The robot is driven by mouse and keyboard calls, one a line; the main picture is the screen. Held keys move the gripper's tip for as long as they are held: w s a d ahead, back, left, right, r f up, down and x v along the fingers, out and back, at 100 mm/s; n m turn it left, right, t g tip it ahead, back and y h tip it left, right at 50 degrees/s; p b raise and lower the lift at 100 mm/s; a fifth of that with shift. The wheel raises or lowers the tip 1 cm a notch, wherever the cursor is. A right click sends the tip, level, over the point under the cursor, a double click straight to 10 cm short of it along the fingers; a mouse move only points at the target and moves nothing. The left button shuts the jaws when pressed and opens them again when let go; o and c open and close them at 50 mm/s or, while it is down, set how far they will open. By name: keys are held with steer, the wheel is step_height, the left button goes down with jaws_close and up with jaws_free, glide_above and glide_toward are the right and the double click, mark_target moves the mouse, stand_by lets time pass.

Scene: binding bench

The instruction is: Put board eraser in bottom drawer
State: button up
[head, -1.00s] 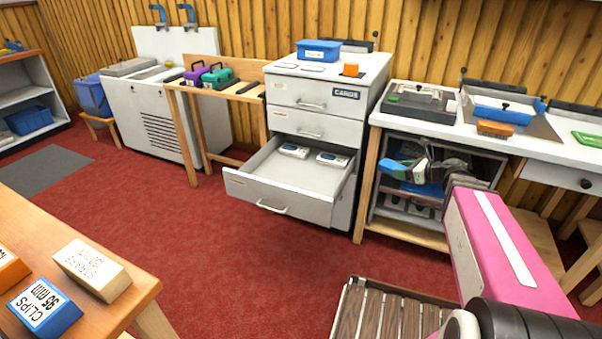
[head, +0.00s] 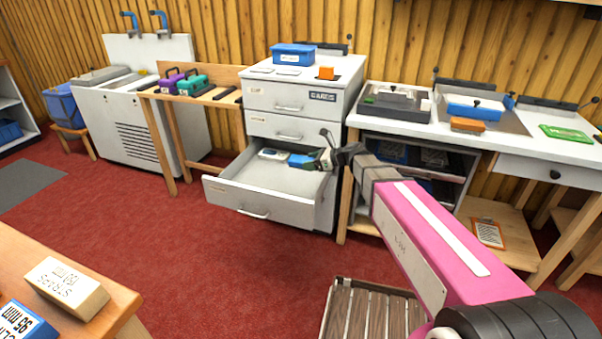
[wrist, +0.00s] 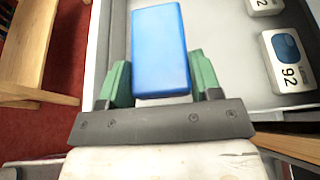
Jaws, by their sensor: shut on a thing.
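A blue block, which I take to be the board eraser (wrist: 160,50), is held between the green fingers of my gripper (wrist: 157,78). The gripper is shut on it. In the head view the eraser (head: 299,160) shows as a small blue patch beside my gripper (head: 318,163), over the right rear part of the open bottom drawer (head: 250,194). The wrist view shows the eraser above the drawer's pale floor (wrist: 235,75). The gap between eraser and floor is hard to judge. A white item with a blue pad, marked 92 (wrist: 286,62), lies in the drawer to the right.
Another white item (wrist: 264,5) lies farther along the drawer. The upper drawers of the cabinet (head: 287,106) are shut. A bench (head: 385,128) stands close on the right, and a tool stand (head: 168,140) on the left. The drawer's front and left floor look clear.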

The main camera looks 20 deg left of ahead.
steer(key=shift+w+a+f, duration=0.15)
steer(key=shift+w+f, duration=2.45)
steer(key=shift+w, duration=0.05)
steer(key=shift+w+a+f, duration=0.1)
steer(key=shift+w+f, duration=2.45)
steer(key=shift+w, duration=0.1)
steer(key=shift+f, duration=0.45)
